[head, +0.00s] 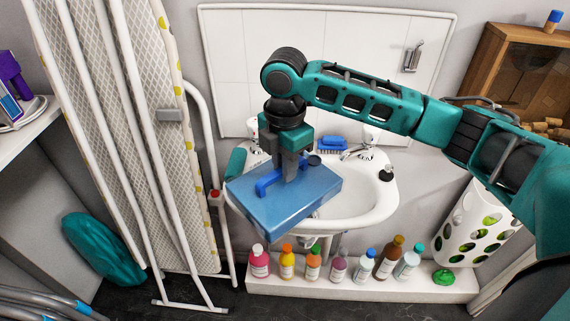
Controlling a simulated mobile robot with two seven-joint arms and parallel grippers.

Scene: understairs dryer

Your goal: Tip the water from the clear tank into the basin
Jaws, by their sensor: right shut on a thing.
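The clear tank (312,198) is a flat, see-through bluish box with a blue handle (266,184) on top. It is over the left and front part of the white basin (376,207). My right gripper (290,176) reaches down from above and is shut on the tank at its handle. A small dark round part (314,160) shows at the tank's back edge. The water level inside cannot be made out. The tank hides much of the bowl. My left gripper is not in view.
A tap (357,152), a blue brush (332,144) and a dark stopper (386,173) are at the basin's rim. Several bottles (312,264) stand on a low ledge below. An ironing board (165,130) leans at left; a perforated white holder (470,225) is at right.

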